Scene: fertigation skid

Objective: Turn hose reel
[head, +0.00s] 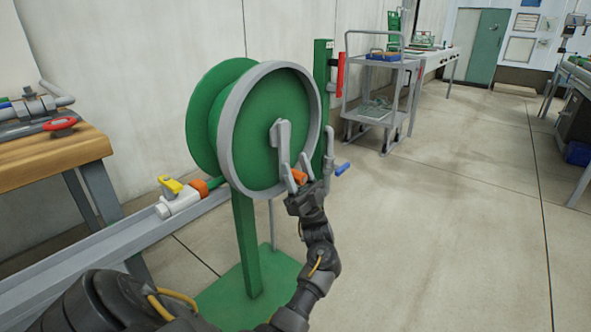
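The green hose reel (245,137), with a grey front rim, stands on a green post and base plate in the middle of the head view. A grey crank arm (280,136) sits at its hub and runs down the front face. A short orange piece (299,176) shows near the crank's lower end, and a blue grip (342,168) shows to its right. My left gripper (309,165) is at the reel's lower right front, with its grey fingers spread. The orange piece appears between them; contact cannot be told. My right gripper is out of view.
A wooden-topped bench (60,150) with pipe fittings stands at left. A grey rail (100,245) carries a white valve with a yellow handle (171,185). A grey cart (377,90) stands behind the reel.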

